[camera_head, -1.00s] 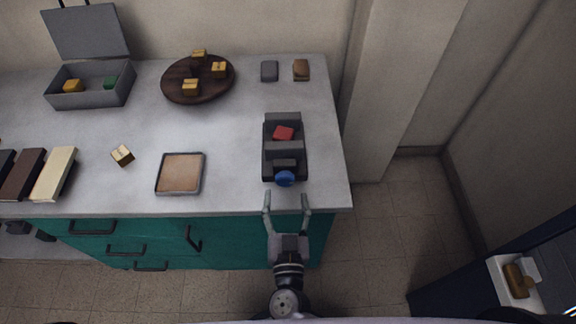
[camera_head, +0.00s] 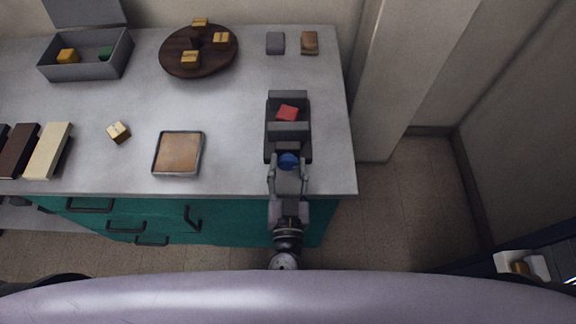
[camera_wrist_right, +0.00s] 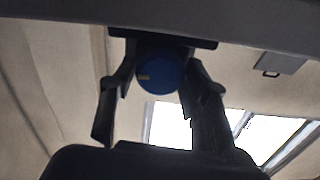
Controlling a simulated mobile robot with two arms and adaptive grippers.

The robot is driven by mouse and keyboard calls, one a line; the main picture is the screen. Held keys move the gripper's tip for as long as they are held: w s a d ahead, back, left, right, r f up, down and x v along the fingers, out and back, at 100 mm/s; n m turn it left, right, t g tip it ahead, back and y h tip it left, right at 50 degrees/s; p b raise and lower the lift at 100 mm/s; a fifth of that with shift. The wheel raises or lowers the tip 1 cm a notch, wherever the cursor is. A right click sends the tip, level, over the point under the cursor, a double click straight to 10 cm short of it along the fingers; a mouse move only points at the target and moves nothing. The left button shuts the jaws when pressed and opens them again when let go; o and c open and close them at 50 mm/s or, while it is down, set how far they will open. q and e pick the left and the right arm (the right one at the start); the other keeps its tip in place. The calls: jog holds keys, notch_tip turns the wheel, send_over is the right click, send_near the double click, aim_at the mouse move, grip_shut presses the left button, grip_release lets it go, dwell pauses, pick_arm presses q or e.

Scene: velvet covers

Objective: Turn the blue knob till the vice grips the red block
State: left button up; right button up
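The dark grey vice (camera_head: 303,140) stands near the right end of the worktop. The red block (camera_head: 287,112) lies between its jaws; whether the jaws touch it I cannot tell. The blue knob (camera_head: 289,160) is on the vice's near end and also shows in the right wrist view (camera_wrist_right: 160,74), with a small yellow mark on its face. My right gripper (camera_head: 288,168) is at the knob with its fingers apart, one on each side. In the wrist view the fingers (camera_wrist_right: 158,95) flank the knob with a visible gap on the left. My left gripper is not in view.
A square tray (camera_head: 201,154) lies left of the vice, with a small yellow block (camera_head: 119,132) beyond it. A round dark board (camera_head: 172,63) with yellow blocks, a grey open box (camera_head: 90,72) and two small blocks stand farther back. The worktop's front edge is just below the vice.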

jog(key=c, duration=0.7)
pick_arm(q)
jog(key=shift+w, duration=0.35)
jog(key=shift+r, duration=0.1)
pick_arm(e)
jog(key=m, duration=0.3)
jog(key=shift+p, duration=0.35)
jog(key=m, duration=0.2)
jog(key=shift+m, duration=0.4)
jog(key=m, duration=0.4)
jog(key=shift+d+f, duration=0.1)
pick_arm(q)
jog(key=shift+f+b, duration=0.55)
jog(key=shift+b, duration=0.2)
pick_arm(e)
jog(key=m, duration=0.5)
jog(key=shift+m, duration=0.3)
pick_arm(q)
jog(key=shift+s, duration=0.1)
pick_arm(e)
jog(key=shift+m, duration=0.3)
